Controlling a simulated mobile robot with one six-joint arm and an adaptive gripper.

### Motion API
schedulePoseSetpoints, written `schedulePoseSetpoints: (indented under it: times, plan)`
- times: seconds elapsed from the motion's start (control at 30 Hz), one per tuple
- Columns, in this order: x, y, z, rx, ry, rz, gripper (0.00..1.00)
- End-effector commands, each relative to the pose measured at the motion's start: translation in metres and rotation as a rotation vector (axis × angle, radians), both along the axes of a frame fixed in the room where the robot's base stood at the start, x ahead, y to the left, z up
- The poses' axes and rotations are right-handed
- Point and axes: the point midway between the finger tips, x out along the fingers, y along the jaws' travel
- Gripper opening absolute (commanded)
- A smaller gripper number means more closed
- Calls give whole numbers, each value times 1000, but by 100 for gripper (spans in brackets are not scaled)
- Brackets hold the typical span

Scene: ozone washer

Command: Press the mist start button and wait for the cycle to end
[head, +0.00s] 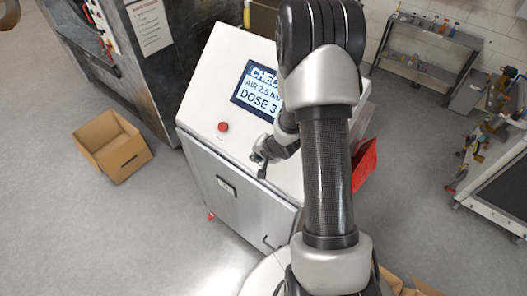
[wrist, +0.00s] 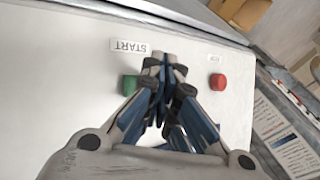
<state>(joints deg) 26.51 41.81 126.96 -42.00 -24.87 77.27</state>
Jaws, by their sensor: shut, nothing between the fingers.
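The washer's white control panel (head: 235,60) has a screen (head: 262,92) reading "CHEC...", "AIR 2.5 ba..." and "DOSE 3", partly hidden by my arm. In the wrist view a green button (wrist: 129,85) sits under a START label (wrist: 130,47), which appears upside down. A red button (wrist: 217,82) with its own small label sits to the right; it also shows in the head view (head: 223,127). My gripper (wrist: 163,62) is shut and empty, its tips between the two buttons and closer to the green one. Whether the tips touch the panel I cannot tell. In the head view my gripper (head: 262,168) is over the panel's lower part.
An open cardboard box (head: 112,145) lies on the floor at left, beside a large dark machine (head: 150,60). A red bin (head: 366,165) stands right of the washer. Shelves (head: 425,50) and a cart (head: 495,185) are at right.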

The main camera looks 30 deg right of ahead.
Motion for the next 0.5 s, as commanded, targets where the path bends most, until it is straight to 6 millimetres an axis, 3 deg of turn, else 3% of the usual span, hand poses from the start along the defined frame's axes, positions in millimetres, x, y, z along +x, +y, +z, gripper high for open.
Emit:
schedulePoseSetpoints:
  times: [0.3,0.5]
  plan:
    - [-8,21,24,0,0,2,0]
    - [-10,26,28,-1,0,1,0]
